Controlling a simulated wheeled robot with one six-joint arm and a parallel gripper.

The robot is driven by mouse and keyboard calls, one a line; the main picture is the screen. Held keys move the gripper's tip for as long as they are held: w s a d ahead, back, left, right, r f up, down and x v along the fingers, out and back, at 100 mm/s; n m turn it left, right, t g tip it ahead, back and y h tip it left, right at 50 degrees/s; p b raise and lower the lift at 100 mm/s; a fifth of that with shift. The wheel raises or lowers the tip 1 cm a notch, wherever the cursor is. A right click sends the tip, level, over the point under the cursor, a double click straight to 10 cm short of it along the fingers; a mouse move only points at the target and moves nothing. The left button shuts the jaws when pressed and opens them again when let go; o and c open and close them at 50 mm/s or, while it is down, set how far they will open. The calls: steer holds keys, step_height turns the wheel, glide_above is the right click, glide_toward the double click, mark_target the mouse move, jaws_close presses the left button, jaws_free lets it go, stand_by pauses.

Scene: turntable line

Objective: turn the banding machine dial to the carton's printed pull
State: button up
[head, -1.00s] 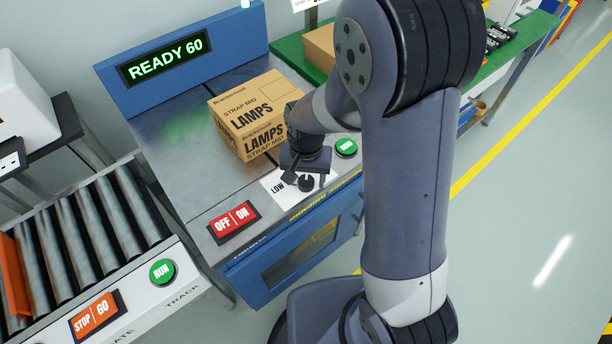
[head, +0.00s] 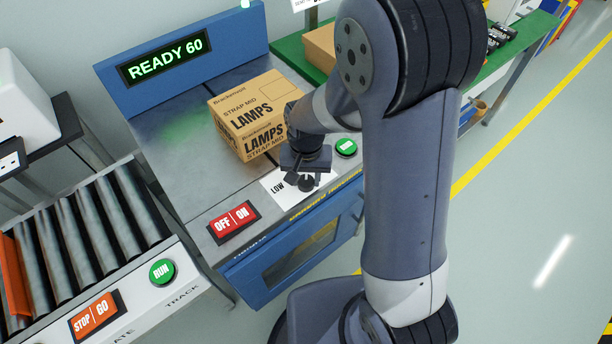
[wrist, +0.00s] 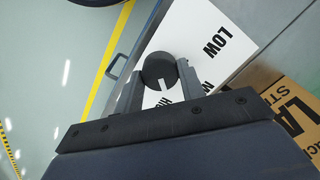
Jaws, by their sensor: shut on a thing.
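The black round dial (head: 306,184) sits on a white label plate (head: 272,186) at the machine's front edge. My gripper (wrist: 160,76) is shut on the dial (wrist: 159,66), one finger on each side. In the wrist view, the dial's white mark is on its lower side, toward partly hidden lettering starting with "H". "LOW" reads clearly; another word starting with "M" is cut off. The carton (head: 245,115) on the machine top is printed "STRAP MID" and "LAMPS". The banding machine's display (head: 165,58) reads "READY 60".
A green button (head: 346,147) is right of the dial, and a red OFF/ON switch (head: 235,221) is left of it. A roller conveyor (head: 90,230) with RUN and STOP/GO controls stands at the left. The carton stands close behind my gripper.

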mark_target(306, 180)
steer(key=n, duration=0.3)
steer(key=shift+n, duration=0.4)
steer(key=n, duration=0.4)
steer(key=shift+b, duration=0.3)
steer(key=o, duration=1)
step_height(306, 180, up, 11)
steer(key=shift+f+p, duration=0.1)
steer(key=shift+p, duration=0.4)
